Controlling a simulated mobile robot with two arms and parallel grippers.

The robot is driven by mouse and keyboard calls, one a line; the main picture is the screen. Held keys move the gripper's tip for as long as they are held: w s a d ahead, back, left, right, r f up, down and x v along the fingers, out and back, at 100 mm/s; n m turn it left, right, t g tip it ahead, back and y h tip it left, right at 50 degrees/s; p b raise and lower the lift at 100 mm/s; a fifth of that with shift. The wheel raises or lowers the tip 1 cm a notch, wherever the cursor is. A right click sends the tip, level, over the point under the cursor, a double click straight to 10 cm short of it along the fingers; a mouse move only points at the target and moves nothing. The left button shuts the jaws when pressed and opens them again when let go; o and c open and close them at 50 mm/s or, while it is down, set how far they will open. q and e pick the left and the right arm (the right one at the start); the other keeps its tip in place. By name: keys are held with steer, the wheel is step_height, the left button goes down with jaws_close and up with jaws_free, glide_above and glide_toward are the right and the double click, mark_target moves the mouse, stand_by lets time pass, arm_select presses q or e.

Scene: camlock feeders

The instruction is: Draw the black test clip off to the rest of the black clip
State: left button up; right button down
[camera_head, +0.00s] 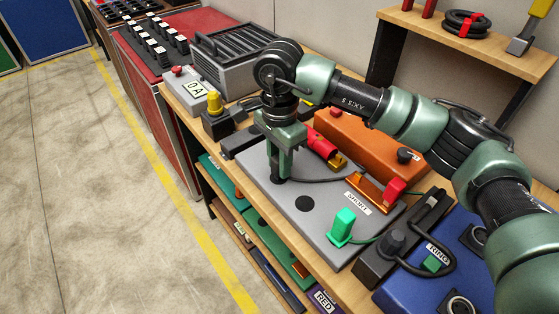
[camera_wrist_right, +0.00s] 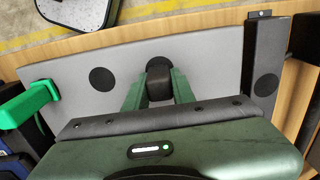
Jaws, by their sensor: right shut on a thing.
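My right gripper (camera_head: 279,172) points down over the grey board (camera_head: 262,185). It is shut on the black clip (camera_head: 279,180), whose low end shows just under the fingers. In the right wrist view the clip (camera_wrist_right: 159,84) sits between the two green fingers (camera_wrist_right: 157,94), beside a dark round spot (camera_wrist_right: 158,64) on the board. I cannot tell whether the clip touches the board. A thin black lead runs from the clip toward the right. A second dark round spot (camera_head: 303,204) lies bare nearby. I cannot tell which part is the clip's rest. My left gripper is not in view.
A green clip (camera_head: 343,225) stands at the board's near end. A red clip (camera_head: 395,188) is by the SHUNT label (camera_head: 357,203). A red cylinder (camera_head: 319,143) and an orange box (camera_head: 362,145) lie behind my gripper. A dark block (camera_head: 239,141) borders the board's left end.

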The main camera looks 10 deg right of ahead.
steer(key=shift+f+b, duration=0.3)
steer(key=shift+f, duration=0.1)
steer(key=shift+f+b, duration=0.35)
steer(key=shift+f, duration=0.05)
steer(key=c, duration=1.1)
jaws_free()
steer(key=shift+r, duration=0.1)
step_height(320, 180, up, 8)
steer(key=shift+f+b, duration=0.2)
steer(key=shift+b, duration=0.4)
steer(key=shift+r+p, duration=1.15)
steer(key=shift+r, duration=0.9)
